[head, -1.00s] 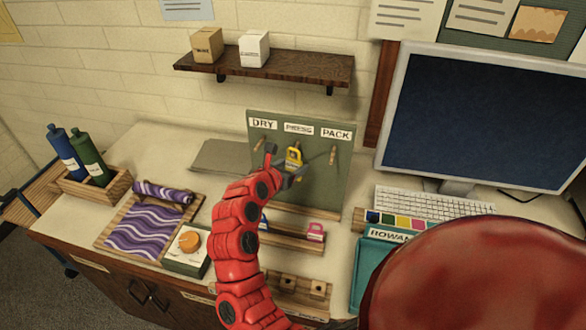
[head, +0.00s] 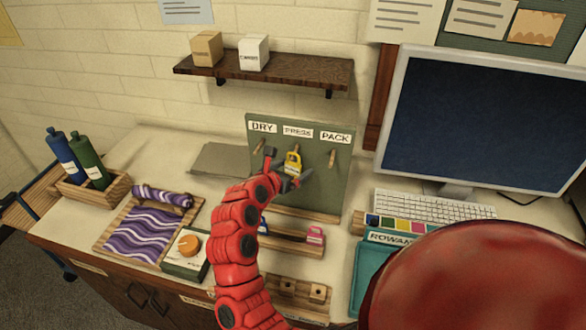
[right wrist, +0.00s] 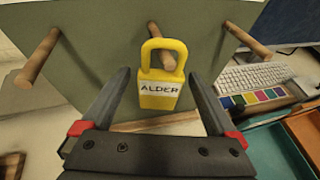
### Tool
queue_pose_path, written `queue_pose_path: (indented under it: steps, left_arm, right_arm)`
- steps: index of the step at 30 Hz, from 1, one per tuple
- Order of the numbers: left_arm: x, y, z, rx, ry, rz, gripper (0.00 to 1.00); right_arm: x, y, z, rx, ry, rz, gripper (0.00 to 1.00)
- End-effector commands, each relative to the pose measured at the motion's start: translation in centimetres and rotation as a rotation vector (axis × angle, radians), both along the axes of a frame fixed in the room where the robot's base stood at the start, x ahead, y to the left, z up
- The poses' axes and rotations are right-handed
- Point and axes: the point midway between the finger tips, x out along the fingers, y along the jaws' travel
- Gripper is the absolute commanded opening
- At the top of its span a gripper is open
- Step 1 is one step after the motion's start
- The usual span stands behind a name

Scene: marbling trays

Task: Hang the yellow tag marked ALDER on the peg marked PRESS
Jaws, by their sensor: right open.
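The yellow tag marked ALDER (head: 293,162) hangs at the middle peg of the green board (head: 325,190), under the PRESS label (head: 298,131). In the right wrist view the tag (right wrist: 160,97) is upright, and the middle peg (right wrist: 168,61) shows through its loop. My right gripper (head: 285,178) is open in front of the board. In the right wrist view its fingers (right wrist: 162,100) stand on either side of the tag, with gaps between. My left gripper is not in view.
The DRY peg (head: 259,146) and PACK peg (head: 332,157) are bare. Below the board, a wooden rack holds a pink tag (head: 315,235) and a partly hidden blue one. A keyboard (head: 432,205) and teal tray (head: 370,265) lie to the right.

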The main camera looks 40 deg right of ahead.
Motion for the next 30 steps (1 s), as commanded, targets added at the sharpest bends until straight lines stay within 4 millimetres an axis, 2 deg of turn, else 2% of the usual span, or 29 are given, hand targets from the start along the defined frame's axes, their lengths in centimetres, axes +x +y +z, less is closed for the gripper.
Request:
queue_pose_path:
  steps: [5,8,11,15,24,30]
  left_arm:
    - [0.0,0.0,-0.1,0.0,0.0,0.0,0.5]
    - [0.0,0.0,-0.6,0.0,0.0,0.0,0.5]
    - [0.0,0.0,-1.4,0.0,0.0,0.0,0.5]
    - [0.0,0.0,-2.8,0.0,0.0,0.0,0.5]
    - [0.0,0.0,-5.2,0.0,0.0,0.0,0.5]
    - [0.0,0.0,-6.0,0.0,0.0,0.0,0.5]
  right_arm:
    - [0.0,0.2,0.0,0.0,0.0,0.001,0.94]
    - [-0.2,1.0,0.2,-0.001,-0.003,0.003,0.94]
    - [-0.9,2.5,0.7,0.004,-0.005,0.005,0.94]
    - [-2.4,5.6,1.8,0.006,-0.003,0.008,0.94]
    - [-5.4,11.8,4.9,0.002,-0.003,0.006,0.94]
    - [-6.6,14.0,6.2,0.001,-0.002,0.001,0.94]
